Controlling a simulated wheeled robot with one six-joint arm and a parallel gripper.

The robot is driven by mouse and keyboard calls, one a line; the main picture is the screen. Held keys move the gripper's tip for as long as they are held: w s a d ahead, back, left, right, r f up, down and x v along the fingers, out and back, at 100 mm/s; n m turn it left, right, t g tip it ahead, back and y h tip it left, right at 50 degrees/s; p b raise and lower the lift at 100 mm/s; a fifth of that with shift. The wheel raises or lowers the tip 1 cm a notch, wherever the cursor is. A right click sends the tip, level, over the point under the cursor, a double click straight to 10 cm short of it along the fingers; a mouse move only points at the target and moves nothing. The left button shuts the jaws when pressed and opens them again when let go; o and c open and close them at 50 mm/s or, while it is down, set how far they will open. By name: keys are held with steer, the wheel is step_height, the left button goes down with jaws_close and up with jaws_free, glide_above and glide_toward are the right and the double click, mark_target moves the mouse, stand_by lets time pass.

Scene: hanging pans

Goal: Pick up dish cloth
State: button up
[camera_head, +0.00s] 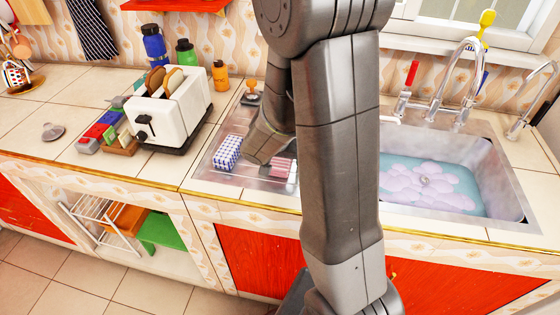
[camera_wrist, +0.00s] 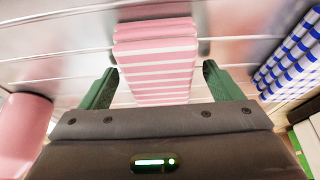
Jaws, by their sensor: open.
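A folded pink and white striped cloth (camera_head: 284,168) lies on the metal drainboard beside the sink. A folded blue and white checked cloth (camera_head: 227,152) lies to its left. In the wrist view, the pink striped cloth (camera_wrist: 156,62) shows between and beyond the two green fingers of my gripper (camera_wrist: 162,84). The fingers are apart, one toward each side of the cloth; I cannot tell whether they touch it. The checked cloth (camera_wrist: 292,55) is off to the right there. In the head view my gripper (camera_head: 265,155) is low over the drainboard, and my arm hides part of it.
A white toaster (camera_head: 170,112) with bread stands left of the drainboard (camera_head: 240,176), with bottles behind it. The sink (camera_head: 490,165) with foamy water and the faucet (camera_head: 455,85) are to the right. A pink rounded object (camera_wrist: 22,135) shows at the wrist view's left edge.

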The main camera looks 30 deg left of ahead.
steer(key=c, duration=1.1)
steer(key=shift+o, duration=0.2)
